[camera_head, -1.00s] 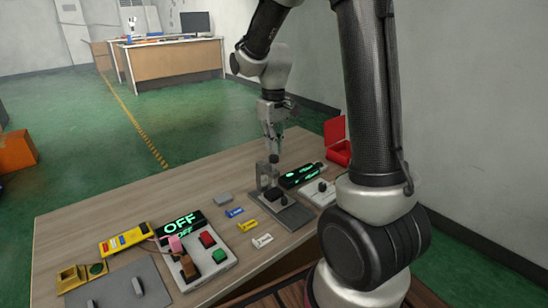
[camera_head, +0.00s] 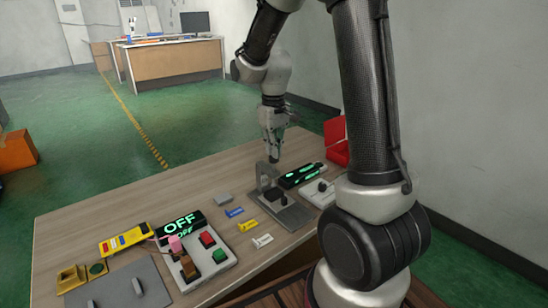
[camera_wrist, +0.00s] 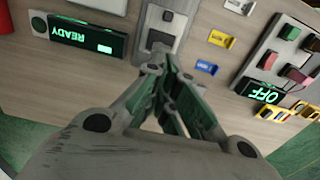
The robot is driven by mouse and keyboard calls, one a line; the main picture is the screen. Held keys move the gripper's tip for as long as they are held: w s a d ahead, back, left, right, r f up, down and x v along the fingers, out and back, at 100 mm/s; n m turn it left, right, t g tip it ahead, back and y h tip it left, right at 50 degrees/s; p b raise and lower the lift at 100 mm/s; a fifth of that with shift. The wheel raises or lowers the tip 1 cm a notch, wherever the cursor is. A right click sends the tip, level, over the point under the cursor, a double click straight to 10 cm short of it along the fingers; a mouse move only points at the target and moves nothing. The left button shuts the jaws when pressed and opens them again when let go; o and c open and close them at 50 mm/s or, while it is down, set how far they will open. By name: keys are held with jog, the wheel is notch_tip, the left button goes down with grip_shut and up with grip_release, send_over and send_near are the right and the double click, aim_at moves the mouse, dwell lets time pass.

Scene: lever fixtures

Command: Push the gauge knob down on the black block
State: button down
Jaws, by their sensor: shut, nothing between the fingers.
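The gauge fixture is a grey base plate (camera_head: 293,217) with an upright grey stand (camera_head: 262,174) at its back. A small black block (camera_head: 274,197) sits on the plate in front of the stand. In the wrist view the fixture's plate (camera_wrist: 181,8) is at top centre, with a dark part (camera_wrist: 160,39) near my fingers; I cannot make out the knob clearly. My gripper (camera_head: 274,159) is shut and empty, pointing down above the table by the top of the stand, apart from the block. Its fingers (camera_wrist: 160,72) also show in the wrist view.
A black display (camera_wrist: 85,35) reading READY lies beside the fixture. A white switch plate (camera_head: 319,193) and red case (camera_head: 337,142) are to the right. Blue (camera_head: 234,212), yellow (camera_head: 247,225) and white (camera_head: 262,240) labels, an OFF display (camera_head: 181,223) and button box (camera_head: 205,256) are left.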

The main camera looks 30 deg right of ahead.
jog(key=shift+f, duration=1.55)
dwell(0.4)
jog(key=shift+r, duration=5)
jog(key=s+r+m+t, duration=0.1)
jog(key=s+r+t, duration=0.1)
jog(key=s, duration=0.9)
jog(key=s+d+r+m+t, duration=0.1)
jog(key=s+r, duration=0.4)
jog(key=s, duration=0.6)
jog(key=shift+s+t, duration=0.3)
jog(key=shift+t, duration=0.4)
